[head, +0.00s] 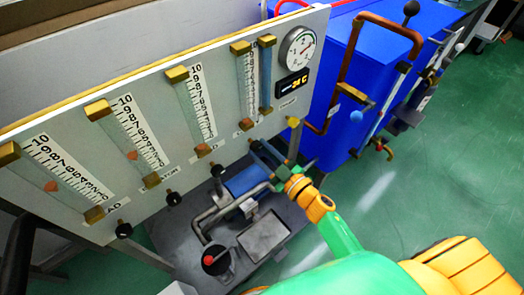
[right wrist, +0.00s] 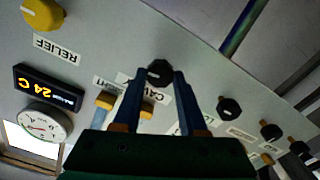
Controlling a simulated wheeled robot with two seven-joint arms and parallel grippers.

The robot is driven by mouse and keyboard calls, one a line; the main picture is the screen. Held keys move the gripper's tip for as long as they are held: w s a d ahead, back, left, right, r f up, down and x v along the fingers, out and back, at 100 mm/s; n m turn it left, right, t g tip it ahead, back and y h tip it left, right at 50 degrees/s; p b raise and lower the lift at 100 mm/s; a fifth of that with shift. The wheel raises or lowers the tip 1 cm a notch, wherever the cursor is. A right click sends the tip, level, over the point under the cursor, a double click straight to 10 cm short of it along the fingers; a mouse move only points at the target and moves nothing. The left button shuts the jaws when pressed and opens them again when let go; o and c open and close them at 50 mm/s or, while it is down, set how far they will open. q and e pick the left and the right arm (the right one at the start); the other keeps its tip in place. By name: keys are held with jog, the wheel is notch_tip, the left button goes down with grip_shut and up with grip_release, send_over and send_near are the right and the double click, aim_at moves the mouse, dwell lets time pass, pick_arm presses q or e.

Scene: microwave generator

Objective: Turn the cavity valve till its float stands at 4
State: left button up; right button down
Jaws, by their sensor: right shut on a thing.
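The cavity valve is a black knob (right wrist: 160,73) under the rightmost scaled tube of the grey panel; the "CAV..." label beside it is partly covered by my fingers. My right gripper (right wrist: 159,80) is shut on this knob, its two blue fingers on either side of it. In the head view the right gripper (head: 262,152) reaches the panel's lower right edge and the knob is mostly hidden. The cavity flow tube (head: 249,88) stands above it between brass blocks, with a 0 to 10 scale; I cannot make out its float. My left gripper is not in view.
Three other scaled tubes with black knobs (head: 216,170) line the panel to the left. A round gauge (head: 298,48), a 24 C display (head: 293,84) and a yellow relief knob (right wrist: 43,14) are close by. A blue cabinet (head: 375,60) with copper pipe stands right; pump pipework (head: 245,185) lies below.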

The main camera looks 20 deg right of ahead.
jog(key=n, duration=0.5)
jog(key=shift+f+b, duration=0.1)
jog(key=shift+b, duration=0.25)
jog(key=shift+n+b, duration=0.35)
jog(key=shift+n, duration=1.85)
jog(key=shift+c, duration=2.3)
grip_release()
jog(key=v, duration=0.7)
